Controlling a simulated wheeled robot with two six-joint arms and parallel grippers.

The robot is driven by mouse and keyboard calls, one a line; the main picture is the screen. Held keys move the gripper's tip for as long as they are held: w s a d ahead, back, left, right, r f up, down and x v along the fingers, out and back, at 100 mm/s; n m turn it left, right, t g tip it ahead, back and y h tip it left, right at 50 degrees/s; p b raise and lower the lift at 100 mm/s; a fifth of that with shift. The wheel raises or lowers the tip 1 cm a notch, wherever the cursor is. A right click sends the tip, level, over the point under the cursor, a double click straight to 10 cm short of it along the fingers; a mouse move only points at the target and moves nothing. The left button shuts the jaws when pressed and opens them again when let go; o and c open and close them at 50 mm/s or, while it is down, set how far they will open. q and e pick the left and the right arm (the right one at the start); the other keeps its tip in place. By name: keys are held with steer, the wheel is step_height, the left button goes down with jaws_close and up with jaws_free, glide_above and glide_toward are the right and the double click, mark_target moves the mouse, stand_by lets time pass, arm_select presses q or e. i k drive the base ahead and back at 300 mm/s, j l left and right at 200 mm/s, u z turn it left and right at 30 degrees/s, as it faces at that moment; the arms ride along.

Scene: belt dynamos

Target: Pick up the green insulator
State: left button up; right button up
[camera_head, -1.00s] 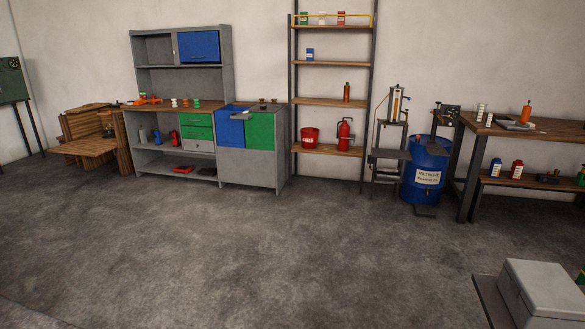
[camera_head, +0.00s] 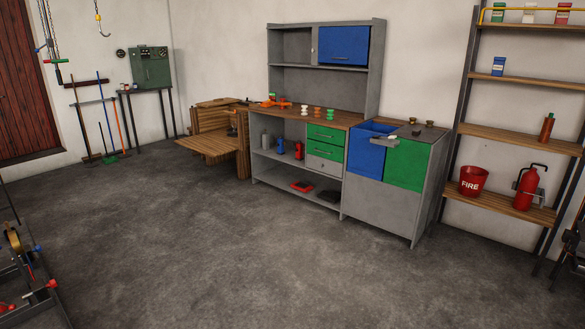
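The green insulator (camera_head: 330,114) is small and ribbed. It stands upright on the wooden top of the grey workbench (camera_head: 349,119), at the right end of a short row. An orange-red insulator (camera_head: 317,113) and a white insulator (camera_head: 304,110) stand to its left. Neither of my grippers is in view.
A blue and green cabinet (camera_head: 380,205) adjoins the bench on the right. A shelf rack with a fire bucket (camera_head: 473,181) and extinguisher (camera_head: 530,187) stands further right. Wooden pallets (camera_head: 212,143) are left of the bench. The floor (camera_head: 215,250) before the bench is clear.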

mark_target(330, 111)
steer(key=i+l, duration=0.1)
steer(key=i, duration=1.15)
steer(key=i+l, duration=0.1)
steer(key=i, duration=1.1)
steer(key=i+j+z, duration=0.1)
steer(key=i, duration=0.4)
steer(key=i+j, duration=0.15)
steer(key=i, duration=0.3)
steer(key=i+j+z, duration=0.15)
steer(key=i, duration=0.35)
steer(key=i+j, duration=0.15)
steer(key=i, duration=0.35)
steer(key=z, duration=0.05)
